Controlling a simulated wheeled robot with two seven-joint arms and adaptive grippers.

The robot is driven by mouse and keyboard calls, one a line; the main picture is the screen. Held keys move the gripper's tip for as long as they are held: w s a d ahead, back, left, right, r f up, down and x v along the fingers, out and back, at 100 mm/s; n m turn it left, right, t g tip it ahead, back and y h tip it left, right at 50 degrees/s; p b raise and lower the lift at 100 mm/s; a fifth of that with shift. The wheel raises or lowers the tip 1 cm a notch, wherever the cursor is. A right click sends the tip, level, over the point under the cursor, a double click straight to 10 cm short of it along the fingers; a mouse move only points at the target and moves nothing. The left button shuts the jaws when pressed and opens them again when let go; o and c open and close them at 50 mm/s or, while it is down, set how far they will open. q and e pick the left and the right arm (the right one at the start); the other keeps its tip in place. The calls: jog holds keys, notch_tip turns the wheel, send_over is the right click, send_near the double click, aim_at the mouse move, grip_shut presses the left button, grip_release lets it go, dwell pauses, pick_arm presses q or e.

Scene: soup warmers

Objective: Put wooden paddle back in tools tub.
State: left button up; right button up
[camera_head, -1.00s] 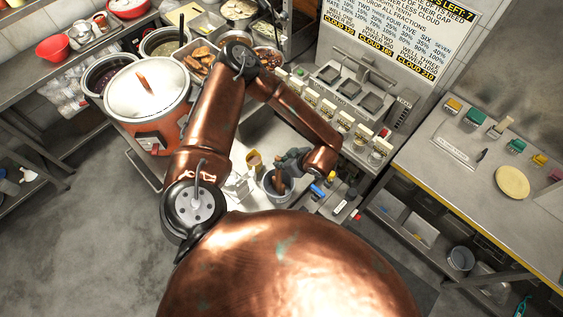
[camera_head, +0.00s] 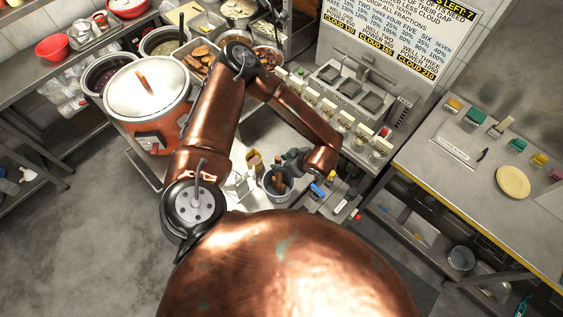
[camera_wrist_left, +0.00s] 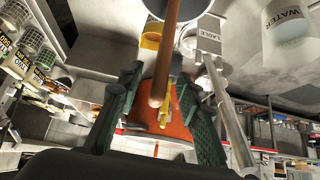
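The tools tub (camera_head: 268,189) is a grey round container on the counter in the head view. The brown wooden paddle (camera_head: 279,184) stands tilted in it, its handle rising above the rim. In the left wrist view the paddle's handle (camera_wrist_left: 166,55) runs up from between my green fingers to the tub at the top edge. My left gripper (camera_head: 298,158) is just above and beside the tub. In the wrist view its fingers (camera_wrist_left: 158,95) are spread, with gaps on both sides of the handle's end. The paddle's lower end is hidden. My right gripper is out of view.
A large orange pot (camera_head: 146,95) stands left of my arm. Small lidded containers (camera_head: 345,122) line the counter at right.

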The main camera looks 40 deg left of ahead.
pick_arm(q)
jog(key=v, duration=1.2)
